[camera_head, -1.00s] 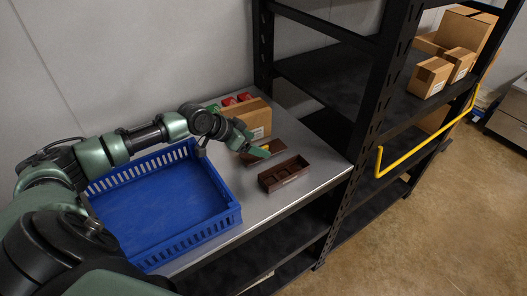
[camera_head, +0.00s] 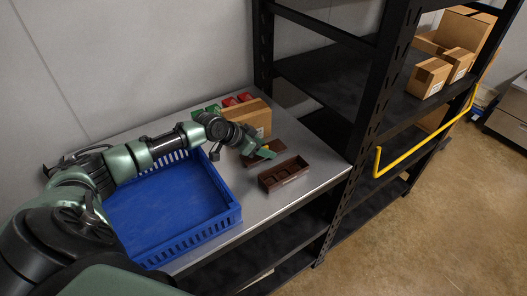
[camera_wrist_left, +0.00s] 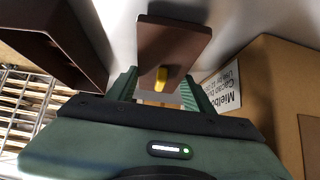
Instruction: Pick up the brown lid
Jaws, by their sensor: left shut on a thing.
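The brown lid (camera_wrist_left: 172,42) is a flat brown plate with a small yellow handle (camera_wrist_left: 161,78), seen in the left wrist view. My left gripper (camera_wrist_left: 163,90) is shut on the lid by this handle. I cannot tell whether the lid touches the table. An open brown box with compartments (camera_head: 285,174) stands in front of the lid; its wall (camera_wrist_left: 50,40) also shows at upper left in the wrist view. My right gripper is out of view.
A blue crate (camera_head: 232,217) fills the left of the table (camera_head: 225,165). A cardboard box (camera_head: 256,119) stands close behind the gripper, with red items (camera_head: 237,99) and green ones (camera_head: 208,109) beyond it. A black shelf rack (camera_head: 345,165) borders the right.

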